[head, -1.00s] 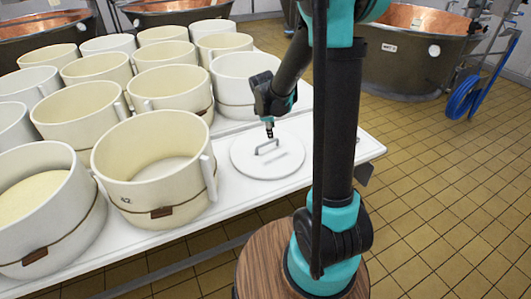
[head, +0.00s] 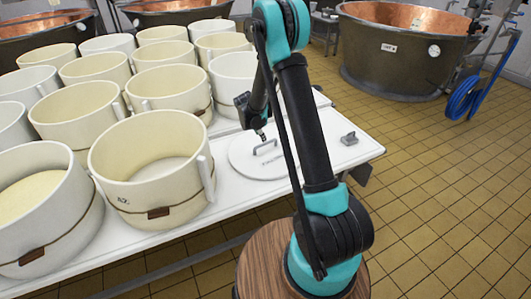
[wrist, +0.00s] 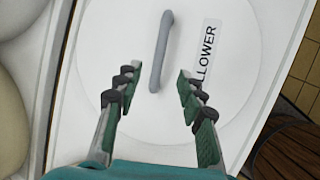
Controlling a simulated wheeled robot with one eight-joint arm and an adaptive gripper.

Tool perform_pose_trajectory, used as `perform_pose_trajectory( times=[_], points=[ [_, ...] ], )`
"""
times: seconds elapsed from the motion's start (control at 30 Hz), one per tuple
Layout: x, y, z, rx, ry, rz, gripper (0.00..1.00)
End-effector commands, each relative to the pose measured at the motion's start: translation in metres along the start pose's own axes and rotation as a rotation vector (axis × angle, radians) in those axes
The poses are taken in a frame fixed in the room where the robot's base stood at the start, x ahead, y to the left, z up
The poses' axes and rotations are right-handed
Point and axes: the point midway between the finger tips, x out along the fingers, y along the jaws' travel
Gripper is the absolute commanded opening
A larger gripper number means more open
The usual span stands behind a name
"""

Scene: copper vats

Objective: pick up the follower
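The follower (head: 240,162) is a flat white round disc with a raised grey bar handle, lying on the white table. It also shows in the wrist view (wrist: 108,62), with its grey handle (wrist: 161,50) and a label partly reading "LLOWER"; a finger covers the rest. My gripper (head: 263,137) is over the disc, close above the handle. In the wrist view my gripper (wrist: 158,84) is open, with one finger on each side of the handle's line. Nothing is between the fingers' pads but the handle's near end below. My arm hides the disc's right edge in the head view.
Cream moulds (head: 155,168) crowd the table (head: 225,211) left of and behind the follower. A small grey object (head: 348,138) lies near the table's right end. Copper-lined vats (head: 405,55) stand behind.

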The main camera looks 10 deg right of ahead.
Motion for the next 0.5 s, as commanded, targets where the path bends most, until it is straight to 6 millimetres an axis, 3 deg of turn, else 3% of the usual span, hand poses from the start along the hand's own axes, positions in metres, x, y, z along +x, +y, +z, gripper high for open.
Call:
perform_pose_trajectory(
  times=[0.2,0.5],
  points=[
    [0.036,0.0,0.001,0.002,0.0,-0.001,0.39],
    [0.055,0.0,0.001,0.002,0.0,-0.001,0.39]
  ],
)
